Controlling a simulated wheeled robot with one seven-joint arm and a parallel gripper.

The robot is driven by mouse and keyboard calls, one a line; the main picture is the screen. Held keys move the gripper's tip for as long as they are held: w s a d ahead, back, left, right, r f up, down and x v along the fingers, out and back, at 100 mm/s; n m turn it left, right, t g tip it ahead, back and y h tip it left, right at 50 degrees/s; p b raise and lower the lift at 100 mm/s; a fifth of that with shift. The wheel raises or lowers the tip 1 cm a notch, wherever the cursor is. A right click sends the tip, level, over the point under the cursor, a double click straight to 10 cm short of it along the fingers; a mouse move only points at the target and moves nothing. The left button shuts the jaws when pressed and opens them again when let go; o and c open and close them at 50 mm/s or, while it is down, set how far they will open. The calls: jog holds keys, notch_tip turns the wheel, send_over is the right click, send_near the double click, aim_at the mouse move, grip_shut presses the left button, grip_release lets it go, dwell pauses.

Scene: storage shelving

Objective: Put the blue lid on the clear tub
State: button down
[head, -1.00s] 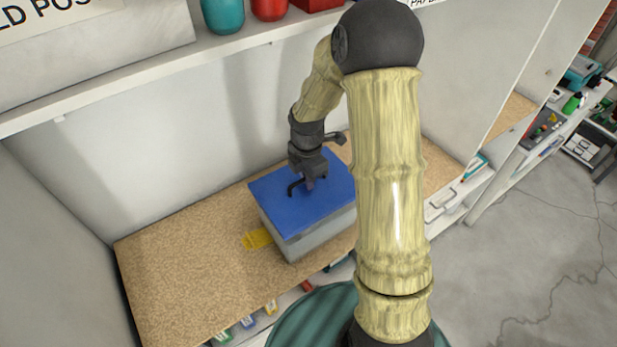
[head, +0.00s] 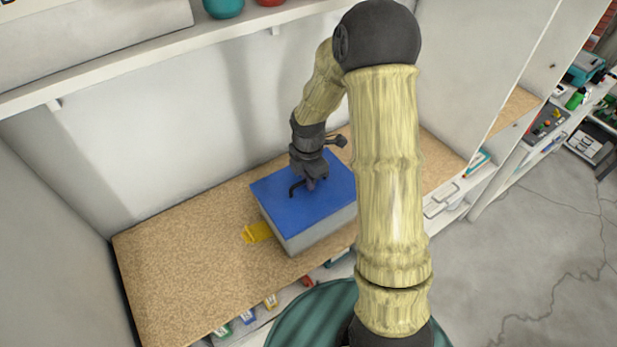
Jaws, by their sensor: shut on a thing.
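The blue lid (head: 290,213) lies flat over the top of the clear tub (head: 318,233), which looks greyish and stands on the cork-coloured shelf board. The lid covers the tub's top, and its edges look about in line with the tub's walls. My gripper (head: 308,188) points down at the middle of the lid and is shut on the lid's dark handle. I cannot tell whether the lid is fully seated. My arm hides the right side of the lid and tub.
A yellow item (head: 257,232) lies on the board (head: 180,270) left of the tub. The board's left part is clear. An upper shelf (head: 150,62) with a teal container (head: 222,8) is above. Small boxes (head: 245,316) sit below the board's front edge.

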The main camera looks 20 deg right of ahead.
jog(key=shift+f+b, duration=0.9)
jog(key=shift+f, duration=0.9)
jog(key=c, duration=1.4)
grip_release()
jog(key=shift+c, duration=0.2)
jog(key=shift+r, duration=0.15)
notch_tip(320, 180, up, 17)
jog(key=b, duration=0.2)
